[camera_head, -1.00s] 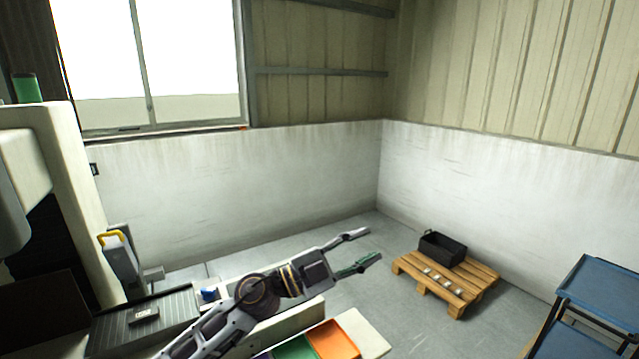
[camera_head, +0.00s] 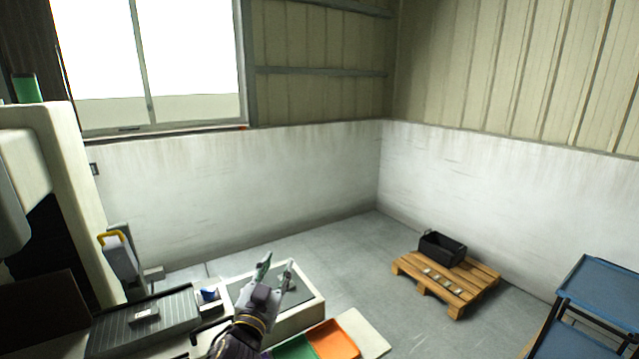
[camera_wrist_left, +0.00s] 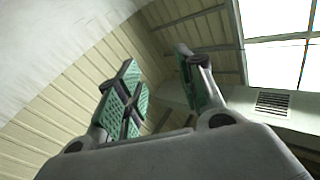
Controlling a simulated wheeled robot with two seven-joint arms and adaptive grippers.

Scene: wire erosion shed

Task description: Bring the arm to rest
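My left gripper (camera_head: 276,272) shows at the lower middle of the head view, its arm coming up from the bottom edge. It points up and away, over the pale rectangular tray or bench section (camera_head: 318,303). In the left wrist view the two fingers of the left gripper (camera_wrist_left: 165,95) stand well apart with green pads, and nothing is between them. That view faces the wall panels and window. My right gripper is not in either view.
A grey ribbed plate (camera_head: 165,322) and a blue item (camera_head: 208,295) lie left of the gripper. Orange (camera_head: 333,339) and green (camera_head: 292,349) bins are below right. A wooden pallet (camera_head: 470,292) bears a black crate (camera_head: 442,249). A blue cart (camera_head: 600,285) stands right. The floor between is clear.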

